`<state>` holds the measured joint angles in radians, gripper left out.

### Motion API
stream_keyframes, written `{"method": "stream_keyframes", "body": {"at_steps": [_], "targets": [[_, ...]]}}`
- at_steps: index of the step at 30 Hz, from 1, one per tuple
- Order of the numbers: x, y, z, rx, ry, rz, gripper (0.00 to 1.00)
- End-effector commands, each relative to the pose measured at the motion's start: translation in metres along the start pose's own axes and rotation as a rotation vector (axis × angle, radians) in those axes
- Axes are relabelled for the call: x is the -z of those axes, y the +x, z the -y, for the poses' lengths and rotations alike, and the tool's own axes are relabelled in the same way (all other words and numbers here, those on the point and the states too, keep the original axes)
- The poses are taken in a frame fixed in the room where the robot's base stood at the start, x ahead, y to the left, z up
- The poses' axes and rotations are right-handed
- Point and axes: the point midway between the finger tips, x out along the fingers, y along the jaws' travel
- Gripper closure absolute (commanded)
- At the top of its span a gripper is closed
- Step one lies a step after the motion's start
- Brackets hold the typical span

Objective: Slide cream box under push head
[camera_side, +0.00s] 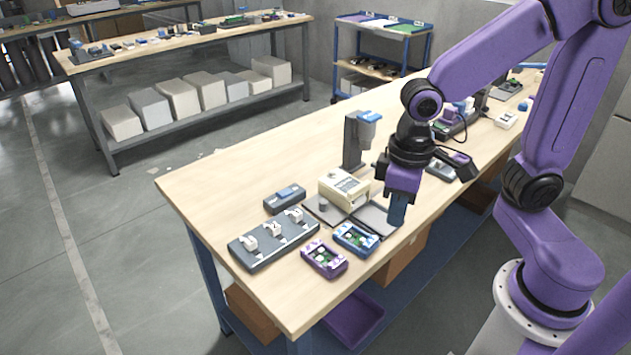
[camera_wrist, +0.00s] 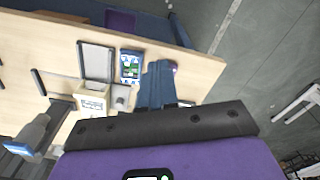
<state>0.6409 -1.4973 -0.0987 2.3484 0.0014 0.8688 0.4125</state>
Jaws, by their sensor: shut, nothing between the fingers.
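The cream box (camera_side: 345,189) sits upright on the bench at the foot of a dark grey column. It also shows in the wrist view (camera_wrist: 91,103), next to a grey plate (camera_wrist: 97,62). The push head (camera_side: 369,118), grey with a blue top, juts from the top of the column, above and behind the box. It appears at lower left in the wrist view (camera_wrist: 27,134). My gripper (camera_side: 397,218) has its blue fingers shut and empty, pointing down to the right of the box and apart from it. The fingers show in the wrist view (camera_wrist: 156,68).
A blue device (camera_side: 356,239) and a purple device (camera_side: 324,259) with circuit boards lie near the front edge. A grey switch strip (camera_side: 274,239) and a small dark grey box (camera_side: 285,198) lie left of the cream box.

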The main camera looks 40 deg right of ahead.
Motion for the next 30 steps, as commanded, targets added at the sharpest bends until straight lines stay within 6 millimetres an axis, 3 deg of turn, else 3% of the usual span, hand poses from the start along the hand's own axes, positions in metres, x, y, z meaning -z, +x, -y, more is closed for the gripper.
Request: {"method": "stream_keyframes", "body": {"at_steps": [6,15,24,30], "targets": [[0.057,0.010,-0.012,-0.006,0.376,0.004,1.00],[0.123,0.030,-0.039,-0.013,0.893,0.006,1.00],[0.173,0.056,-0.079,-0.021,1.410,0.007,1.00],[0.195,0.075,-0.109,-0.025,1.740,0.006,1.00]]}}
